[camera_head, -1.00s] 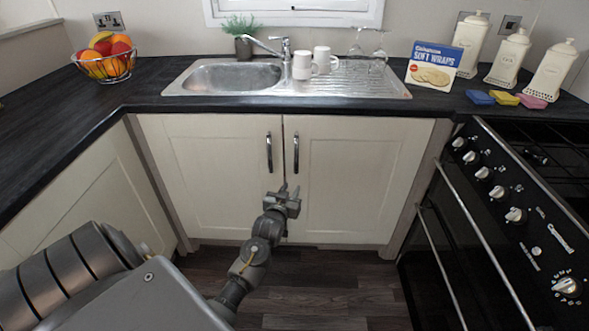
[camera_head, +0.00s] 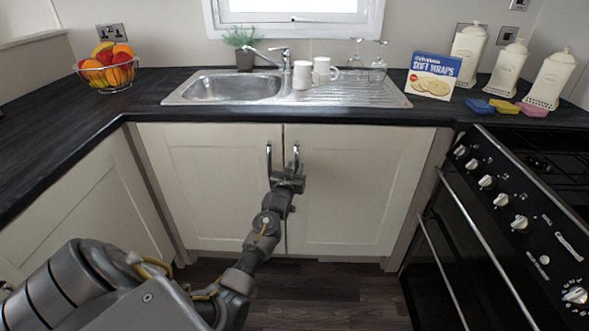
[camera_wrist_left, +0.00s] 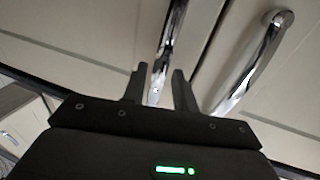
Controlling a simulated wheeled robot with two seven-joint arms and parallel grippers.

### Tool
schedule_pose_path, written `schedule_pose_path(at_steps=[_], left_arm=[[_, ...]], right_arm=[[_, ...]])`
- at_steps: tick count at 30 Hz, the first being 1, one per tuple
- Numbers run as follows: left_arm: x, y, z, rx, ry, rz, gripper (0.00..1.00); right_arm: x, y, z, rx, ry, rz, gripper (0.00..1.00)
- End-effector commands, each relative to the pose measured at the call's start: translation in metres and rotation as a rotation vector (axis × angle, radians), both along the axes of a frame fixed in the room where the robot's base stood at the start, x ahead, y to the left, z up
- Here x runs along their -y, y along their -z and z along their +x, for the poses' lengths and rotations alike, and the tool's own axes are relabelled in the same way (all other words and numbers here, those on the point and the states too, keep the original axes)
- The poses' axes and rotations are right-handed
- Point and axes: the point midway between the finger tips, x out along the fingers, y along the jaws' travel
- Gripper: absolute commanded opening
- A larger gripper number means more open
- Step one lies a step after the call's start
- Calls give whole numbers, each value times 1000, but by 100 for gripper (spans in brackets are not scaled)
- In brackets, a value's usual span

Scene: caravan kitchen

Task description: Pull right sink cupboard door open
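The right sink cupboard door (camera_head: 362,190) is cream and looks shut, level with the left door (camera_head: 222,190). Its upright chrome handle (camera_head: 296,155) is close to the centre seam. The left door's handle (camera_head: 269,158) is beside it. My left gripper (camera_head: 290,172) is at the lower part of the handles, nearest the right one in the head view. In the left wrist view, my left gripper's fingers (camera_wrist_left: 160,82) are apart, with one chrome handle (camera_wrist_left: 170,40) between them. Contact cannot be told. The other handle (camera_wrist_left: 250,65) is outside the fingers. My right gripper is out of view.
The dark worktop (camera_head: 140,104) overhangs the doors and holds the sink (camera_head: 235,84). A black cooker (camera_head: 500,220) stands close on the right. A cream cabinet (camera_head: 90,215) bounds the left. Dark floor (camera_head: 320,290) is free before the doors.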

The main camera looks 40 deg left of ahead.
Motion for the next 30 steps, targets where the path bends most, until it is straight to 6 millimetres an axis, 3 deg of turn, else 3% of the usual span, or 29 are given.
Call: schedule_pose_path(at_steps=[12,19,30], left_arm=[[-4,0,8,1,0,1,29],[-4,0,8,0,-1,1,0],[-5,0,7,0,-2,0,0]], right_arm=[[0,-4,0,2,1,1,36],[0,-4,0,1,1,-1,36],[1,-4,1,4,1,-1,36]])
